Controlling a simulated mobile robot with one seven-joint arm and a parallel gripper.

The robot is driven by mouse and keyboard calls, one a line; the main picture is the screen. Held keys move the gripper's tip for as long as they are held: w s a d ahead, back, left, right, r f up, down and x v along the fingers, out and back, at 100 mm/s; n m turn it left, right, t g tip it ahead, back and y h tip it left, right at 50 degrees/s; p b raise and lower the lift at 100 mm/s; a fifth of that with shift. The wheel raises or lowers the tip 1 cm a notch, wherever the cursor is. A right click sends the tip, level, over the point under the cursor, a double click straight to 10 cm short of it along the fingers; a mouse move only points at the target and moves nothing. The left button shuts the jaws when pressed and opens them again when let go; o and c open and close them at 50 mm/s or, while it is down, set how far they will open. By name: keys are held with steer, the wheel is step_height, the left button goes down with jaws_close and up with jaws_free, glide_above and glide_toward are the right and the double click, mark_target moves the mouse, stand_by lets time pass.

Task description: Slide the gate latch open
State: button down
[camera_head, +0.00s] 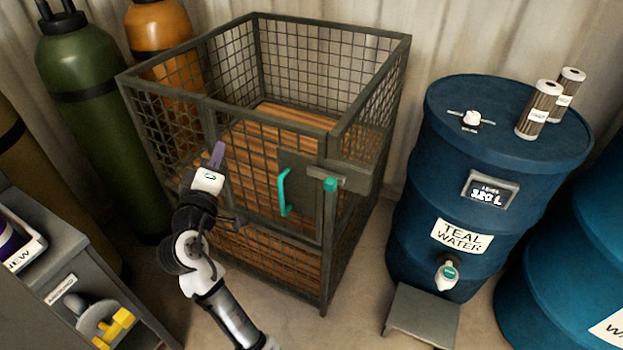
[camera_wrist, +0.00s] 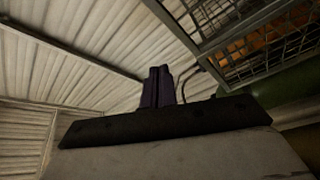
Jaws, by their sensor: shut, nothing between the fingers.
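The gate latch (camera_head: 331,184) has a teal knob on a grey bar at the upper right of the cage's front gate. A teal pull handle (camera_head: 284,192) is fixed on the grey plate (camera_head: 305,180) to the left of the latch. My gripper (camera_head: 217,154) is in front of the cage, left of the handle and apart from the latch. Its purple fingers point up and are shut with nothing between them. In the wrist view the fingers (camera_wrist: 158,87) stand close together. The latch does not show in the wrist view.
The mesh cage (camera_head: 262,128) has an open top and a wooden floor. A blue drum (camera_head: 500,150) with a tap and a small grey step (camera_head: 422,314) stand to its right. Gas cylinders (camera_head: 95,110) stand to the left. A grey cabinet (camera_head: 60,270) is at front left.

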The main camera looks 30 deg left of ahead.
steer(key=d+f+m+g+h+p, duration=0.1)
steer(key=d+f+h, duration=0.9)
steer(key=h, duration=0.1)
steer(key=shift+s+p, duration=0.25)
steer(key=shift+p, duration=0.15)
steer(key=p, duration=0.3)
glide_toward(323, 178)
steer(key=w+a, duration=0.3)
steer(key=w, duration=0.2)
steer(key=d, duration=0.1)
steer(key=d+p, duration=0.1)
steer(key=d, duration=0.1)
steer(key=shift+w, duration=0.4)
steer(key=shift+d, duration=0.6)
